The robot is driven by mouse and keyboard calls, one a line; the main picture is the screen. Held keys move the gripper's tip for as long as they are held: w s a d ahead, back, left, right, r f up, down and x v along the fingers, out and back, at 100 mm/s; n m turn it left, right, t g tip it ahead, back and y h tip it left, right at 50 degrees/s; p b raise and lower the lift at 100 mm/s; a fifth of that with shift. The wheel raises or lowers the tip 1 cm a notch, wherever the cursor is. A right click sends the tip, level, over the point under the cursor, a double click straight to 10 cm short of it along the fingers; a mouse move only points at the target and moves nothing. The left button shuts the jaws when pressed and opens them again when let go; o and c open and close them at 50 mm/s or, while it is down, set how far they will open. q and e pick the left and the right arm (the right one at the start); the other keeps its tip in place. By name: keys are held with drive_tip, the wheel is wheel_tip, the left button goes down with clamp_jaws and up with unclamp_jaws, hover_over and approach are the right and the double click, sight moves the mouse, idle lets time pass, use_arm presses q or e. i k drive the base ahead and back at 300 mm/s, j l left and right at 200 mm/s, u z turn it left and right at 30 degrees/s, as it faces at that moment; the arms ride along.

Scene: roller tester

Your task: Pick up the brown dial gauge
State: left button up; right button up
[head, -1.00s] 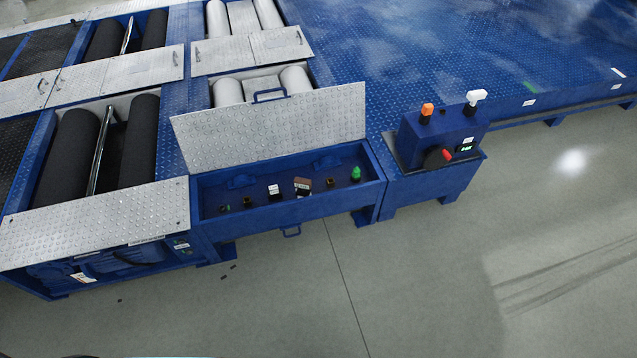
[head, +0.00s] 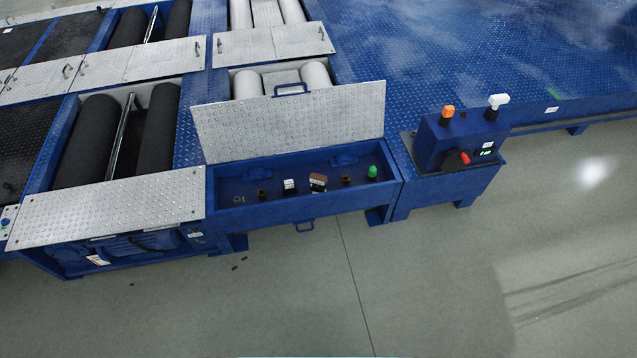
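A small brown item (head: 318,181) with a pale label and a dark lower part sits near the middle of the open blue compartment (head: 300,206); it looks like the brown dial gauge, but it is too small to make out a dial. A black item with a white top (head: 290,186) stands to its left, and a small dark brown piece (head: 346,180) to its right. Neither of my grippers is in view.
The compartment's checker-plate lid (head: 290,125) stands raised behind it. A green-topped item (head: 372,172) is at its right end, small dark pieces (head: 262,193) at its left. A control box (head: 460,140) stands to the right. The floor in front is mostly clear.

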sight(320, 181)
drive_tip(key=i+j+z, duration=0.1)
drive_tip(key=j, duration=0.35)
drive_tip(key=i+j+z, duration=0.15)
drive_tip(key=j, duration=0.35)
drive_tip(key=i+j+z, duration=0.1)
drive_tip(key=j, duration=0.35)
drive_tip(key=i+j+z, duration=0.15)
drive_tip(key=j, duration=0.35)
drive_tip(key=i+j+z, duration=0.1)
drive_tip(key=j, duration=0.45)
drive_tip(key=i+l, duration=0.05)
